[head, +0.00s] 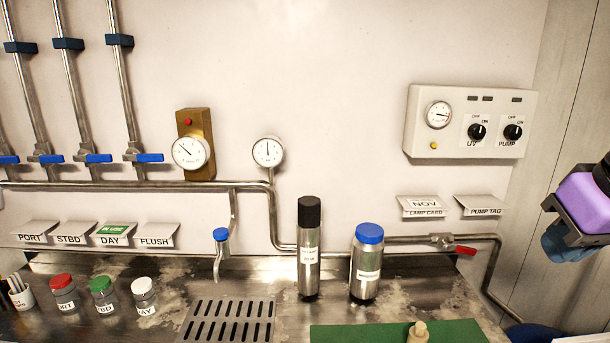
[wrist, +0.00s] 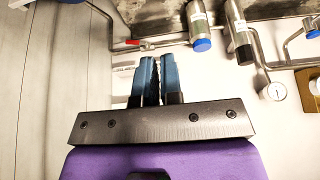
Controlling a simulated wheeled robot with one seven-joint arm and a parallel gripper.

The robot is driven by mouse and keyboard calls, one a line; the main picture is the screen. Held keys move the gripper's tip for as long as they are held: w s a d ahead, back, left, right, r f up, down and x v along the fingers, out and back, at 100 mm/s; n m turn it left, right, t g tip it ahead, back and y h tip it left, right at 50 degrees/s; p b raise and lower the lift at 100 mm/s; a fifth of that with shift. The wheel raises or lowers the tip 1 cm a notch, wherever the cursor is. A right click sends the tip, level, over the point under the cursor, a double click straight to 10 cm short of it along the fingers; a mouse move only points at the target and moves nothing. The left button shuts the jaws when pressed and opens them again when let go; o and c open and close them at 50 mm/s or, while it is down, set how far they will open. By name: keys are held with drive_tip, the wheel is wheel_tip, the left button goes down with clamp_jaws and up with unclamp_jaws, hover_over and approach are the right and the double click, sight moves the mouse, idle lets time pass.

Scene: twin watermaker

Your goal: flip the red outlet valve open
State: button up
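The red outlet valve handle (head: 465,250) points right and slightly down from its metal valve body (head: 441,240), roughly along the pipe low on the wall at the right. In the wrist view the red handle (wrist: 133,42) shows beyond my fingertips, a little to their left. My gripper (head: 558,243) is at the right edge of the head view, to the right of the handle and apart from it. In the wrist view its two blue fingers (wrist: 157,62) are close together, with only a thin gap and nothing seen between them.
A steel bottle with a blue cap (head: 368,262) and a black-capped cylinder (head: 309,248) stand left of the valve. A green mat (head: 350,333) lies in front. A pipe (head: 492,268) bends down right of the handle. Label cards (head: 424,206) and a control box (head: 470,122) are above.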

sight(468, 252)
drive_tip(key=o, duration=0.7)
drive_tip(key=w+d+f+n+t+h, duration=0.1)
drive_tip(key=w+d+f+n+t, duration=0.2)
drive_tip(key=w, duration=0.7)
drive_tip(key=w+d+f+n+t, duration=0.15)
drive_tip(key=w+d+f, duration=0.25)
drive_tip(key=w, duration=0.6)
drive_tip(key=w+d+f+n+t+h, duration=0.1)
drive_tip(key=w+d+f+n+t, duration=0.2)
drive_tip(key=w, duration=0.6)
drive_tip(key=w+d+f+n+t+y, duration=0.1)
drive_tip(key=w+d+f+n+t, duration=0.15)
drive_tip(key=f, duration=0.45)
drive_tip(key=w+d+f+n+t, duration=0.1)
drive_tip(key=d+f+n, duration=0.2)
drive_tip(key=f, duration=0.4)
drive_tip(key=w+d+f+n+t+y, duration=0.1)
drive_tip(key=d+f+n+t, duration=0.15)
drive_tip(key=f, duration=0.45)
drive_tip(key=shift+m+g, duration=0.25)
drive_tip(key=shift+g, duration=0.1)
drive_tip(key=shift+w+d+f, duration=0.1)
drive_tip(key=shift+w, duration=1.8)
drive_tip(key=shift+w+f, duration=0.1)
drive_tip(key=shift+w, duration=1.75)
clamp_jaws()
